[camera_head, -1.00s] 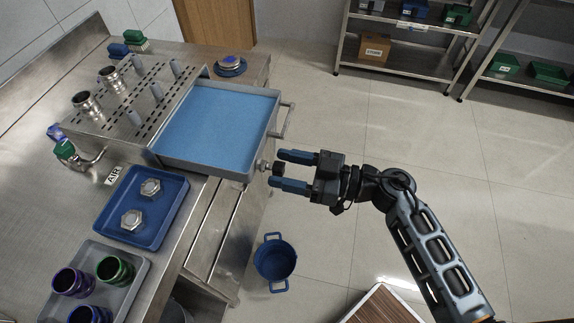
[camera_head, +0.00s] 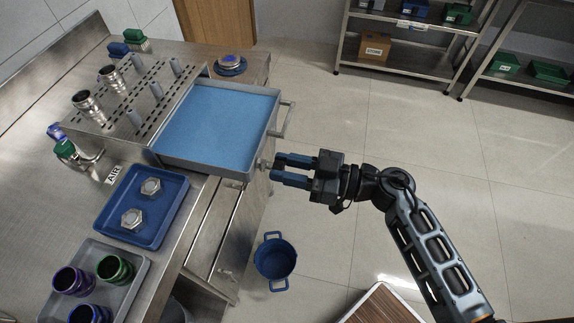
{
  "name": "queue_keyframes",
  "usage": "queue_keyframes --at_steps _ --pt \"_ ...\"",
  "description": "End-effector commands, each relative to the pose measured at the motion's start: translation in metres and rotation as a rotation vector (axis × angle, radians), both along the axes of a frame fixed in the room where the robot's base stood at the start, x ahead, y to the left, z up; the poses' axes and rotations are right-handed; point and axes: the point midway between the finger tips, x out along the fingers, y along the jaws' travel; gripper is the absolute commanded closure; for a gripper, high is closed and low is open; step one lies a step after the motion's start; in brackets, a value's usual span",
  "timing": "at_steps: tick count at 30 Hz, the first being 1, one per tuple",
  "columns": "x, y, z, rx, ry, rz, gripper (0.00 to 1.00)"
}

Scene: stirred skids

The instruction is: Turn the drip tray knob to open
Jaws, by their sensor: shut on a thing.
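The drip tray (camera_head: 215,130) is a grey-rimmed drawer with blue liquid or a blue floor, pulled out from under the slotted rack. Its knob (camera_head: 264,164) sticks out at the tray's near right corner, mostly hidden by the fingers. My gripper (camera_head: 277,169) reaches in from the right. Its two blue fingers are close together, shut on the knob at their tips.
A bar handle (camera_head: 284,120) juts from the tray's right side, just beyond my gripper. A blue bucket (camera_head: 275,262) stands on the floor below. A blue tray (camera_head: 140,205) with two hex fittings lies on the bench.

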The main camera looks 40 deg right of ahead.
Motion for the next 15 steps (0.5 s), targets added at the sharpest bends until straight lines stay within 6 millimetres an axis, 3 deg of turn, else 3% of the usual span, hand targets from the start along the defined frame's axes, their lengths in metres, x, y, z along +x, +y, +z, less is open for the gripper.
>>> queue_keyframes --at_steps 15 --pt "-0.0009 0.0013 0.0014 -0.228 -0.164 0.002 0.98"
